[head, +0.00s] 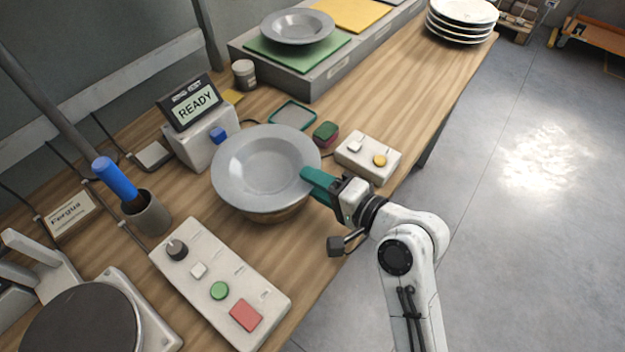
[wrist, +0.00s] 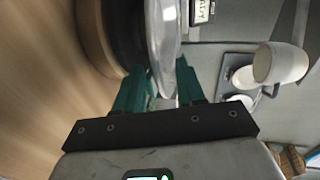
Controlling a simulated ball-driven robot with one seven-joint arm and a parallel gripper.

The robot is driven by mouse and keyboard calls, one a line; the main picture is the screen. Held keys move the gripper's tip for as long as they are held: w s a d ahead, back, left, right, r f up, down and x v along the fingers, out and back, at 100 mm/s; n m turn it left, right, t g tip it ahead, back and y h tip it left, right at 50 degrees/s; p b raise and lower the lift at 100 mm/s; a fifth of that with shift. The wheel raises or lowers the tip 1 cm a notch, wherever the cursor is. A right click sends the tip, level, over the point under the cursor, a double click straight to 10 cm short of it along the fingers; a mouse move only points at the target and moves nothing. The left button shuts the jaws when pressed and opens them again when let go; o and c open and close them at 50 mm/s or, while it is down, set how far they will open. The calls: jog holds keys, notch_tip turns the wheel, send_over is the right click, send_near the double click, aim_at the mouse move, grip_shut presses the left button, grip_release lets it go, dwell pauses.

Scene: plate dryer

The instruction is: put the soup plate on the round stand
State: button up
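The soup plate (head: 262,160) is grey, wide-rimmed and about level near the middle of the bench. The round stand (head: 265,214) is brown and shows only as a strip under the plate's near side. My gripper (head: 308,175) has teal fingers and is at the plate's right rim. In the wrist view the rim of the plate (wrist: 163,35) runs in between the two fingers (wrist: 160,85), which look shut on it. There the stand (wrist: 92,35) shows left of the plate, with a dark band between. I cannot tell whether the plate touches the stand.
A control panel (head: 220,283) lies in front, and a small button box (head: 367,158) to the right. A READY display (head: 193,103) and a cup with a blue handle (head: 148,215) stand left. Another grey plate (head: 297,24) is on a green mat (head: 300,52) behind. White plates (head: 462,25) are stacked far right.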

jog(key=b+v, duration=0.1)
jog(key=v, duration=1)
jog(key=s+d+f+n+g+h, duration=0.25)
jog(key=s+d+f+h, duration=0.2)
jog(key=f, duration=0.35)
jog(key=s+d+f+n+g+h, duration=0.2)
jog(key=s+d+f+g+h, duration=0.1)
jog(key=s+d+f, duration=0.3)
jog(key=s+d+f+n+g+h, duration=0.2)
jog(key=s+d+f+g+h, duration=0.1)
jog(key=s+d, duration=0.4)
jog(key=s+f+h, duration=0.1)
jog(key=s+f, duration=0.1)
jog(key=s, duration=0.1)
jog(key=shift+s+d+f+g, duration=0.15)
jog(key=shift+d+f+g, duration=0.1)
jog(key=shift+d+g, duration=0.1)
